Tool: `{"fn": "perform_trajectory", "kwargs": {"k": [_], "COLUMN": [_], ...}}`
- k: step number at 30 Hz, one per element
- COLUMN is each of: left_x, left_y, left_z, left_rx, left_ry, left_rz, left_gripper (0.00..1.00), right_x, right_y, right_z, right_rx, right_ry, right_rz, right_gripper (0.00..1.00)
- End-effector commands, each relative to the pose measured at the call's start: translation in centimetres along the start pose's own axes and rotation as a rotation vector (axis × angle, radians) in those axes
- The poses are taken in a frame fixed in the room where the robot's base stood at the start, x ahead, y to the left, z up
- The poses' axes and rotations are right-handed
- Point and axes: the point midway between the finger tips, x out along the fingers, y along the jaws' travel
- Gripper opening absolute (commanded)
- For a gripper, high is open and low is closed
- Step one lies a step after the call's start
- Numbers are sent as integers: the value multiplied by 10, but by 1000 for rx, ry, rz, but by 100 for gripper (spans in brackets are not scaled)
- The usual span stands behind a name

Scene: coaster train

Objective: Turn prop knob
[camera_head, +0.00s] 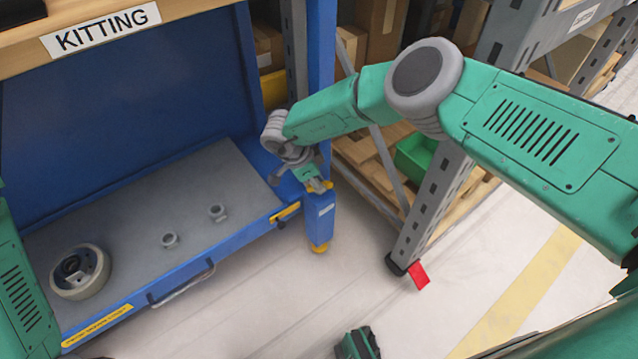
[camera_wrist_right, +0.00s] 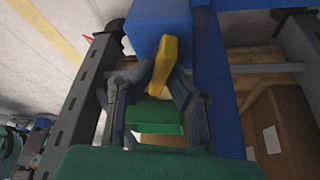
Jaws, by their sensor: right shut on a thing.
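The yellow prop knob (camera_wrist_right: 160,62) shows in the right wrist view as a narrow bar in front of a blue block (camera_wrist_right: 160,22). The two grey fingers of my right gripper (camera_wrist_right: 157,75) close on it from either side. In the head view my right gripper (camera_head: 318,184) reaches down to the blue corner post (camera_head: 322,222) of the kitting bench. Small yellow parts show around its fingertips there, and the fingers partly hide them. My left gripper is out of view.
The grey bench top (camera_head: 130,205) carries a wheel (camera_head: 80,272) and two small grey fittings, one a nut-like ring (camera_head: 169,240). A grey shelf upright (camera_head: 432,205) stands right of the post, with a green bin (camera_head: 414,156) behind. The floor in front is mostly clear.

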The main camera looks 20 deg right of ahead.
Motion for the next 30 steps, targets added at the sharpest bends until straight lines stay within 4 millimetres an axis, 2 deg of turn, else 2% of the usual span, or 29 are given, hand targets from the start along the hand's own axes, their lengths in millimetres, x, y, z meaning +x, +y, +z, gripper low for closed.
{"fn": "perform_trajectory", "kwargs": {"k": [13, 30], "left_x": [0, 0], "left_y": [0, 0], "left_z": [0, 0], "left_rx": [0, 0], "left_ry": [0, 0], "left_rz": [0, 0], "left_gripper": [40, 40], "right_x": [-1, -2], "right_y": [-3, -3], "right_z": [2, 2], "right_rx": [229, 267], "right_ry": [-8, -8], "right_rz": [87, 102], "right_gripper": [0, 0]}}
